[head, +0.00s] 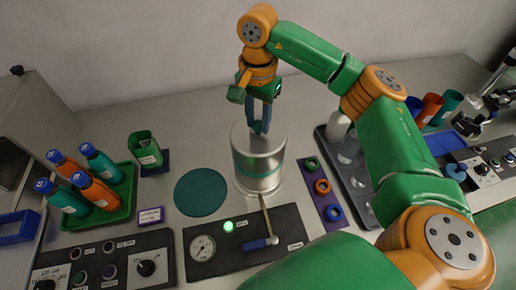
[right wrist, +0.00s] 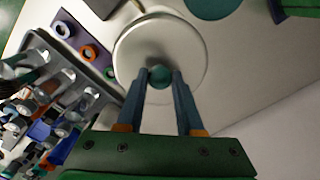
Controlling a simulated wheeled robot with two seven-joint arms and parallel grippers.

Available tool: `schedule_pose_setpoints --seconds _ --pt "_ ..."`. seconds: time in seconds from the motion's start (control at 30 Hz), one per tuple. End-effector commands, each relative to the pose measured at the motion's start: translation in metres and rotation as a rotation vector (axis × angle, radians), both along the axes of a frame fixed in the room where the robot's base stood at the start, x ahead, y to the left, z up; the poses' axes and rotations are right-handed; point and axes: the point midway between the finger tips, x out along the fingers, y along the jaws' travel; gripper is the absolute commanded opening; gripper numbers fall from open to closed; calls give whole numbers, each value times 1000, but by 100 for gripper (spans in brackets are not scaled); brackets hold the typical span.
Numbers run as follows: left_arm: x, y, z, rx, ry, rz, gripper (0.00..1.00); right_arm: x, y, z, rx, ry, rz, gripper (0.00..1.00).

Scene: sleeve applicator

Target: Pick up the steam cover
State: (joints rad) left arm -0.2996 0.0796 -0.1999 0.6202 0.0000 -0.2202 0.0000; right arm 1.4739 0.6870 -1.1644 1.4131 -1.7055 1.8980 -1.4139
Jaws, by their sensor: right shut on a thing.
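The steam cover (head: 259,167) is a shiny metal cylinder with a teal band, standing upright at the middle of the bench behind the black gauge panel. In the right wrist view its round pale top (right wrist: 190,50) is seen from above, with a teal knob (right wrist: 160,77) in the centre. My right gripper (head: 260,130) points straight down over the cover and is shut on the knob; in the wrist view its two blue fingers lie on either side of it. I cannot tell whether the cover's bottom edge touches the bench. My left gripper is not in view.
Left of the cover lies a flat teal disc (head: 202,192). A gauge panel (head: 215,262) with a blue-handled lever is in front. A purple strip with rings (head: 324,196) and a grey tray (head: 357,190) stand close right. A green bottle tray (head: 122,205) is far left.

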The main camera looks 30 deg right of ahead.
Motion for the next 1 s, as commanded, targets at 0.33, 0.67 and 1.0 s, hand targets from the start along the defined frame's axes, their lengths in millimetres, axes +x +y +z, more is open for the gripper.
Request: schedule_pose_setpoints --seconds 0.33,0.67,1.0 --pt "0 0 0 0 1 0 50 0 0 1 1 -2 0 0" --pt "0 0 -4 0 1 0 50 1 0 38 0 -6 0 0" --pt "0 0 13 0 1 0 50 1 0 98 0 -2 0 0"
